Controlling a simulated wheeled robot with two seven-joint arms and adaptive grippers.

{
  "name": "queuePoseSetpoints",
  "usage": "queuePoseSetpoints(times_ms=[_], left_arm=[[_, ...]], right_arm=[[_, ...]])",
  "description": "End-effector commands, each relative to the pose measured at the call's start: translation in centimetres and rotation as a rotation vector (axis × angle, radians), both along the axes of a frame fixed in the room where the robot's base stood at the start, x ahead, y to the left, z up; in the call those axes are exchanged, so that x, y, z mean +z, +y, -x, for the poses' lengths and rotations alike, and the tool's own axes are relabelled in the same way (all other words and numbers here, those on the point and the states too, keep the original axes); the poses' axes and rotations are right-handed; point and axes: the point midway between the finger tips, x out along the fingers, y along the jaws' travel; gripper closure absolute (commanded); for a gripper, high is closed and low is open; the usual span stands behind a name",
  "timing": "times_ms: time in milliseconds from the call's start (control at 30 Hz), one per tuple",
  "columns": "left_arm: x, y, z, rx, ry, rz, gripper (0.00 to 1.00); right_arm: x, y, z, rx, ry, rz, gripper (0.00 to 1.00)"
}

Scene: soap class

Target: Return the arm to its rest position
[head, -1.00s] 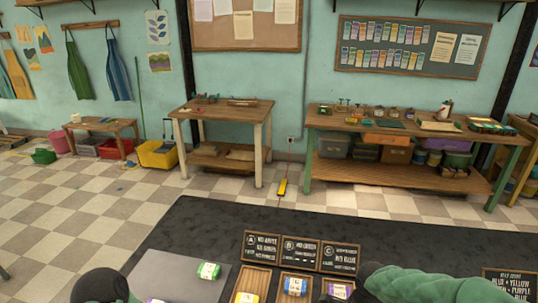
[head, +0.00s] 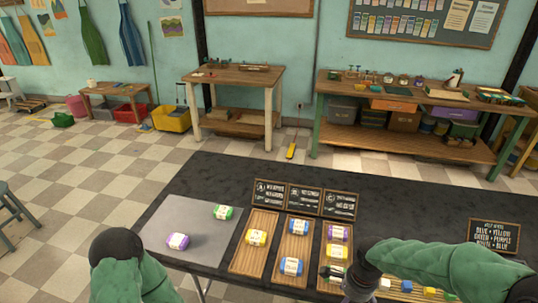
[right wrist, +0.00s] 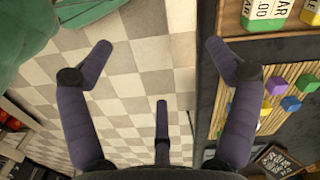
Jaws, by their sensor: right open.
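My right arm (head: 440,262) crosses the right front of the dark table in the head view. My right gripper (right wrist: 158,48) is open in the right wrist view, with nothing between its fingers and checkered floor behind. One finger is near the table edge. My left arm (head: 140,275) shows at the lower left of the head view, but its gripper is not visible. A green-wrapped soap (head: 222,212) and a purple-wrapped soap (head: 178,241) lie on the grey mat (head: 190,222). A yellow soap (head: 256,237) lies on the left wooden tray (head: 250,264).
The middle tray holds two blue soaps (head: 298,227). Small chalkboard signs (head: 304,200) stand behind the trays. Colored cubes (right wrist: 277,86) lie near my right gripper. A stool (head: 10,210) stands left.

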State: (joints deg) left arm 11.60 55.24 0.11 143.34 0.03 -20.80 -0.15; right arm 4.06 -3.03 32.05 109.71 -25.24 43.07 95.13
Motion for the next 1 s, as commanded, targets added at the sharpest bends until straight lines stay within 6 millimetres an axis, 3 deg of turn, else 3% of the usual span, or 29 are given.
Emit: queuePoseSetpoints(times_ms=[267, 467, 700, 1000], left_arm=[[0.0, 0.0, 0.1, -0.001, 0.002, 0.000, 0.01], [0.0, 0.0, 0.1, -0.001, 0.002, 0.000, 0.01], [0.0, 0.0, 0.1, -0.001, 0.002, 0.000, 0.01], [0.0, 0.0, 0.1, -0.001, 0.002, 0.000, 0.01]], right_arm=[[-3.7, 2.5, 0.4, 0.174, -0.007, -0.078, 0.11], [-8.0, 5.3, 1.3, 0.367, -0.034, -0.162, 0.11], [-14.2, 9.2, 3.8, 0.654, -0.115, -0.258, 0.11], [-20.6, 12.1, 8.3, 0.975, -0.221, -0.279, 0.11]])
